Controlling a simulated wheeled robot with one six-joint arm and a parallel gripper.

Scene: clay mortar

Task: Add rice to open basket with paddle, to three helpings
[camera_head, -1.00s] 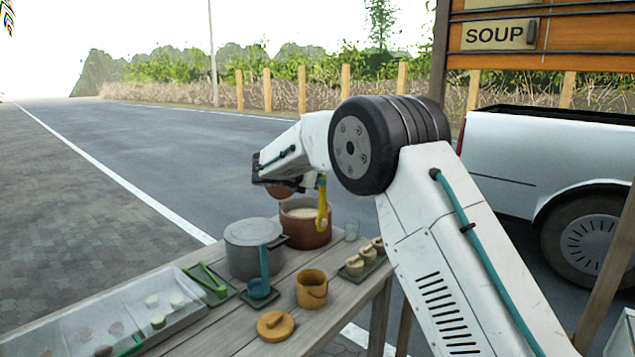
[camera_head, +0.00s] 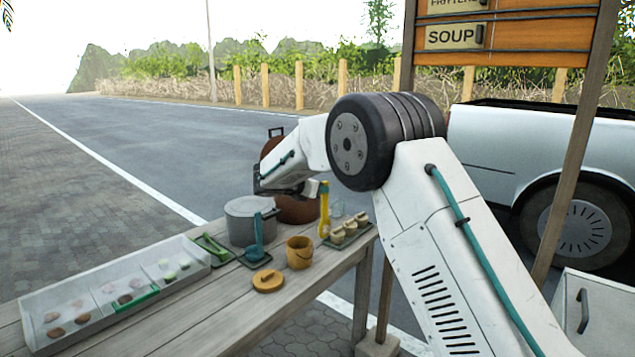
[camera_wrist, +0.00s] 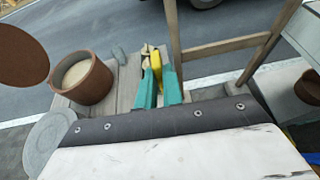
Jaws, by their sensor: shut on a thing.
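The brown clay pot (camera_head: 299,209) stands at the far end of the table, partly behind my arm. The wrist view shows the pot (camera_wrist: 84,92) open with pale rice (camera_wrist: 77,73) inside. My gripper (camera_head: 323,187) is shut on the yellow paddle (camera_head: 324,212), which hangs roughly upright just right of the pot. In the wrist view the paddle (camera_wrist: 157,60) lies between the teal fingers (camera_wrist: 159,78). I cannot tell whether rice is on it. The open orange basket (camera_head: 299,256) stands nearer, its lid (camera_head: 268,281) beside it. The basket's inside is too small to make out.
A tray with several small cups (camera_head: 346,232) and a clear glass (camera_head: 337,209) are near the paddle. A compartment tray (camera_head: 110,300) lies left.

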